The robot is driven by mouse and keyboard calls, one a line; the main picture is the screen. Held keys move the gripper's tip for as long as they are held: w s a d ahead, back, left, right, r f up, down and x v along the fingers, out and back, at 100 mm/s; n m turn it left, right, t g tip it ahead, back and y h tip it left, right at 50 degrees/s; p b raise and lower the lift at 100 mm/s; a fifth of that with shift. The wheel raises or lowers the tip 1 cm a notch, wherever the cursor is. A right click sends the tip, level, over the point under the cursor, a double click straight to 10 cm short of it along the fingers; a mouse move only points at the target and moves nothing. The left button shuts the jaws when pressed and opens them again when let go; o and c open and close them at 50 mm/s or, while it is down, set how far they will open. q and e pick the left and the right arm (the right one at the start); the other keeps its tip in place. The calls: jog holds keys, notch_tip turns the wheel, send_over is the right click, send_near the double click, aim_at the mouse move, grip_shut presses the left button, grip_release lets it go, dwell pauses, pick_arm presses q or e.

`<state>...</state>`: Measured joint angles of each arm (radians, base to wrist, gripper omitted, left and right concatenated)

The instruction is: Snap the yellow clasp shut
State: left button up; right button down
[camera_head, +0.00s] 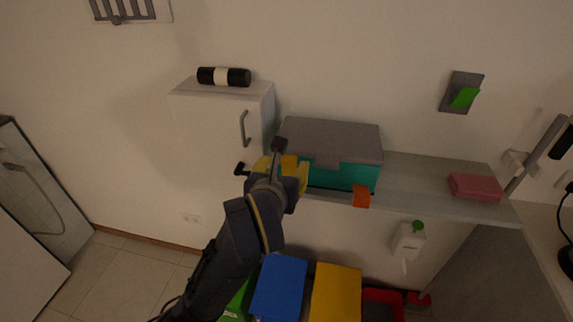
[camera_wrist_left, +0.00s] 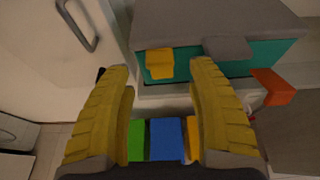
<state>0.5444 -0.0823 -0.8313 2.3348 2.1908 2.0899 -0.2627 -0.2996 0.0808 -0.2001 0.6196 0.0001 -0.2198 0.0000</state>
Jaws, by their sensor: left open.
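A box with a grey lid (camera_head: 335,139) and teal body (camera_head: 343,176) stands on a shelf, its lid down. The yellow clasp (camera_wrist_left: 160,63) is at the left of the box's front in the left wrist view. It sticks out from the front; I cannot tell whether it is latched. An orange clasp (camera_head: 361,196) juts outward at the front right. My left gripper (camera_wrist_left: 162,72) is open, its yellow fingers on either side of the yellow clasp in that view, with no clear contact. In the head view the gripper (camera_head: 283,172) partly covers the box's front left corner. My right gripper is not in view.
A white cabinet (camera_head: 222,115) with a handle stands left of the box. A pink block (camera_head: 475,187) lies on the shelf (camera_head: 420,180) at right. Blue (camera_head: 279,287) and yellow (camera_head: 336,292) bins stand below. The shelf between box and pink block is clear.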

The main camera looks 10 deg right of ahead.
pick_arm(q)
jog(key=shift+v, duration=1.4)
